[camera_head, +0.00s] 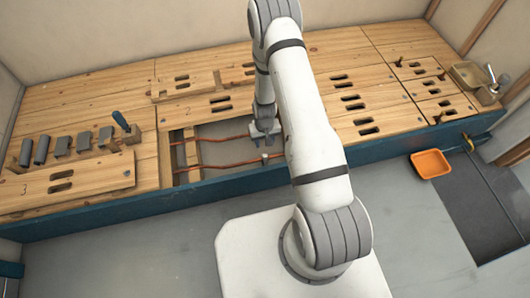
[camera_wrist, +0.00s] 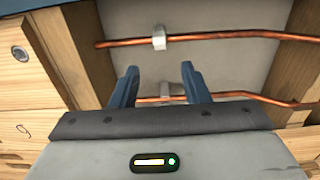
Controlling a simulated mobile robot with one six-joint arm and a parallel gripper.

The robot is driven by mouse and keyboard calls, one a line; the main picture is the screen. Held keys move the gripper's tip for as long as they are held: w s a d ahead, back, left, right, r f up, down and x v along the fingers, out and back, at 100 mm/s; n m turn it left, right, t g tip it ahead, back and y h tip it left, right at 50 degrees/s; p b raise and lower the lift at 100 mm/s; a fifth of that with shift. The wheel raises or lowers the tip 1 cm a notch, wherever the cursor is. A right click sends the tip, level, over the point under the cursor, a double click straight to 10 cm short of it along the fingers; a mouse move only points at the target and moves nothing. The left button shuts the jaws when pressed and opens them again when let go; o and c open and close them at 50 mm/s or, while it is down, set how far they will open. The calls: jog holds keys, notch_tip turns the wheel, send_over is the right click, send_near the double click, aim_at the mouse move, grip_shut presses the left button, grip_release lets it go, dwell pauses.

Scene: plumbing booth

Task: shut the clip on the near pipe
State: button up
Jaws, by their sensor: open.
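The near copper pipe (camera_head: 228,165) runs along the open bay by the front edge; in the wrist view it is the upper pipe (camera_wrist: 230,38). Its pale clip (camera_head: 264,158) stands on it, seen also in the wrist view (camera_wrist: 160,37); I cannot tell how far its top is closed. The far pipe (camera_head: 220,139) lies behind, and it is the lower pipe in the wrist view (camera_wrist: 245,95). My gripper (camera_wrist: 160,75) is open and empty, with blue fingers. In the wrist view the far pipe's clip (camera_wrist: 165,92) shows between the fingers, and the near clip lies beyond their tips.
Wooden panels (camera_head: 215,107) with slots surround the open bay, and a wooden strut (camera_wrist: 95,50) crosses beside it. Grey pieces (camera_head: 62,146) and a blue-handled tool (camera_head: 121,121) stand at left. An orange tray (camera_head: 431,164) is at right. The teal front edge (camera_head: 110,205) borders the bench.

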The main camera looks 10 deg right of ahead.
aim_at(265, 155)
notch_tip(265, 155, down, 9)
jog(key=b, duration=0.3)
jog(key=shift+s, duration=0.15)
jog(key=shift+c, duration=0.2)
grip_shut()
